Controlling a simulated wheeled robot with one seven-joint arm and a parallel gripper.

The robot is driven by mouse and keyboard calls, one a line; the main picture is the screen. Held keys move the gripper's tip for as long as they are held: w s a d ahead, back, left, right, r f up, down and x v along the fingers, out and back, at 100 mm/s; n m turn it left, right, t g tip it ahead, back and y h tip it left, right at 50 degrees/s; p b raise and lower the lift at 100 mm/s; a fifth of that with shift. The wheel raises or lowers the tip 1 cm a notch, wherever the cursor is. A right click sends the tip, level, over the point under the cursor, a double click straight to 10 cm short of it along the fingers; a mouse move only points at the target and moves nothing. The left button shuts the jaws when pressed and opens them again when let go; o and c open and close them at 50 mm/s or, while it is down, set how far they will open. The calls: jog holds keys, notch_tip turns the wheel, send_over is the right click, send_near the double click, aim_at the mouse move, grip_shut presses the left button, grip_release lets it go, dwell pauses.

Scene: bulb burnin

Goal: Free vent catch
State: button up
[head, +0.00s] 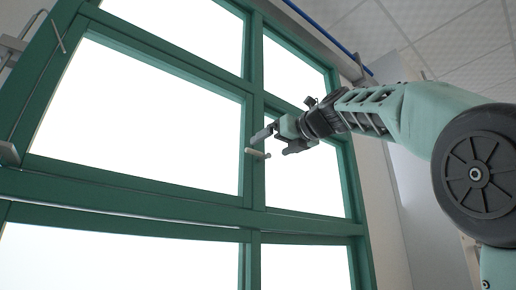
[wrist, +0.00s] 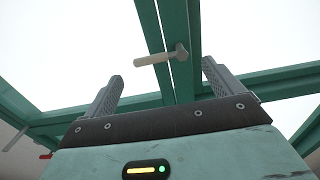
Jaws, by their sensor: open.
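The vent catch (head: 257,153) is a small pale handle on the green upright bar of the window. In the wrist view the catch (wrist: 155,59) lies roughly crosswise, with a grey metal pivot at its right end. My gripper (head: 277,142) is open and empty, close to the catch in the head view. In the wrist view my gripper (wrist: 162,70) has its two ridged fingers apart, with the catch showing between and beyond their tips. I cannot tell the exact gap, but no finger visibly grips the catch.
The green window frame (head: 150,200) has several bright panes and crossing bars around the catch. A metal rod and bracket (head: 8,152) sit at its left edge. A small red part (wrist: 45,156) shows at lower left in the wrist view. A blue pipe (head: 320,28) runs above.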

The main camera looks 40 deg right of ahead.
aim_at(260, 153)
jog(key=w+p, duration=0.2)
jog(key=w, duration=0.5)
jog(key=shift+w+a+p, duration=0.15)
jog(key=shift+w+p, duration=0.05)
jog(key=shift+p, duration=0.1)
jog(key=c, duration=1.3)
jog(key=shift+f, duration=0.1)
